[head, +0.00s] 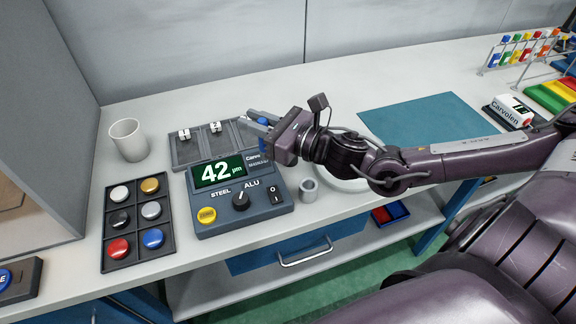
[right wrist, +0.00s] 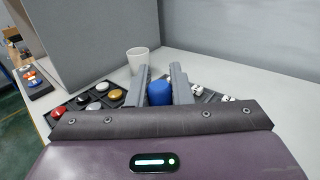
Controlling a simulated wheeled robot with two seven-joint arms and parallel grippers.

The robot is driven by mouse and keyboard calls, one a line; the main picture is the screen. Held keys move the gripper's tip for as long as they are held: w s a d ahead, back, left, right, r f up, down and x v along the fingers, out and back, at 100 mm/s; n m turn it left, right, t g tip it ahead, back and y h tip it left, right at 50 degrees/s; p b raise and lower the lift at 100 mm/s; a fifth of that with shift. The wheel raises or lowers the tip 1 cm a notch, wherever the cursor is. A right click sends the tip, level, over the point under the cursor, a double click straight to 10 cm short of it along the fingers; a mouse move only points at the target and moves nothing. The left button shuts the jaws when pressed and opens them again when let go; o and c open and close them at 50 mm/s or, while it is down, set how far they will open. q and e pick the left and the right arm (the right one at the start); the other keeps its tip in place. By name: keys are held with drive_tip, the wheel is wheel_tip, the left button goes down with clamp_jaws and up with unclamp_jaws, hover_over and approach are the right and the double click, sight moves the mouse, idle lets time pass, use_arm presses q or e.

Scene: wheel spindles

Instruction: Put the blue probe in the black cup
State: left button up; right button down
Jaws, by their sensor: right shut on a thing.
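The blue probe (right wrist: 159,93) is a short blue cylinder between the two grey fingers of my right gripper (right wrist: 158,76). In the head view my right gripper (head: 249,119) is shut on the probe (head: 263,121), above the right side of a grey tray behind the gauge. I see no black cup. A white, empty-looking cup (head: 129,141) stands upright at the left, apart from the gripper; it also shows in the right wrist view (right wrist: 138,60). My left gripper is not in view.
A gauge (head: 241,187) reading 42 stands before the grey tray (head: 187,151), which holds white blocks. A black tray (head: 135,221) holds several coloured discs. A small grey ring-like cup (head: 309,190) sits right of the gauge. A grey panel rises at the left.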

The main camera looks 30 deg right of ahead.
drive_tip(key=w+d+r+m+h+b, duration=0.15)
drive_tip(key=w+d+r, duration=0.25)
drive_tip(key=d+r, duration=0.55)
drive_tip(key=shift+t+h, duration=0.25)
drive_tip(key=shift+t, duration=0.25)
drive_tip(key=shift+f, duration=9.7)
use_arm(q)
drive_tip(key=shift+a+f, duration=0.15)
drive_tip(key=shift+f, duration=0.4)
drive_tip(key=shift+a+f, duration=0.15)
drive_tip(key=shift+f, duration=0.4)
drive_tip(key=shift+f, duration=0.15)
use_arm(e)
drive_tip(key=shift+a+f, duration=0.1)
drive_tip(key=c, duration=1.3)
unclamp_jaws()
